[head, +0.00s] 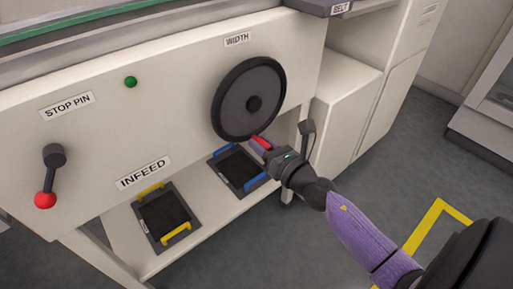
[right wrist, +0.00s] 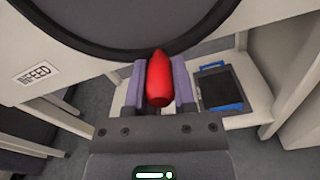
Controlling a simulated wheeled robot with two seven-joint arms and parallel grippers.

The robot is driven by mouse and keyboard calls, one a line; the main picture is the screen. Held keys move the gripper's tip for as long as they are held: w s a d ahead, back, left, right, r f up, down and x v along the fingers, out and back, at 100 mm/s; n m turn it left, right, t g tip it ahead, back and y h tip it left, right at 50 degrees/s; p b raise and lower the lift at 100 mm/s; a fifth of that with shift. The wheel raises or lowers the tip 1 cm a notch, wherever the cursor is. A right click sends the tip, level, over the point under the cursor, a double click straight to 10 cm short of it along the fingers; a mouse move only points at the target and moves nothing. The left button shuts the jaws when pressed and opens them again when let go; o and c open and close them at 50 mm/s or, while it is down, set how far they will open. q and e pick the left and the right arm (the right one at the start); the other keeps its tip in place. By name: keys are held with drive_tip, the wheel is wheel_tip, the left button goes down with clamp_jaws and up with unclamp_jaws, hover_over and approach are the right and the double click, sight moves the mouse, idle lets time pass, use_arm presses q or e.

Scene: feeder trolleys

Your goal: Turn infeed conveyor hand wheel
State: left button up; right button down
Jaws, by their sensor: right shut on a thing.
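The hand wheel (head: 232,100), a dark disc with a thick black rim and a central hub, is mounted on the cream front panel below the WIDTH label. Its red handle (head: 262,142) sits at the lower edge of the wheel. My right gripper (head: 260,145) is shut on this red handle; the right wrist view shows the handle (right wrist: 158,80) between the two purple-grey fingers, with the wheel rim (right wrist: 120,52) just beyond. My left gripper is not in view.
A black lever with a red knob (head: 45,200) stands at the left under the STOP PIN label. A green button (head: 130,82) is on the panel. Below, a shelf (head: 205,212) holds a yellow-handled tray (head: 151,241) and a blue-handled tray (head: 247,192). A white cabinet (head: 343,120) stands right.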

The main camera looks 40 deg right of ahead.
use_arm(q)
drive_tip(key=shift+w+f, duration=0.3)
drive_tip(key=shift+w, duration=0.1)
use_arm(e)
drive_tip(key=shift+d+n, duration=0.3)
drive_tip(key=shift+c, duration=2.2)
unclamp_jaws()
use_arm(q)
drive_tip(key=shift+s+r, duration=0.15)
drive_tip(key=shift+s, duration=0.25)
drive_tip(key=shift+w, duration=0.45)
use_arm(e)
drive_tip(key=s, duration=1)
drive_tip(key=shift+d, duration=0.15)
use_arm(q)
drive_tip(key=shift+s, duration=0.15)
use_arm(e)
drive_tip(key=shift+w+f, duration=0.1)
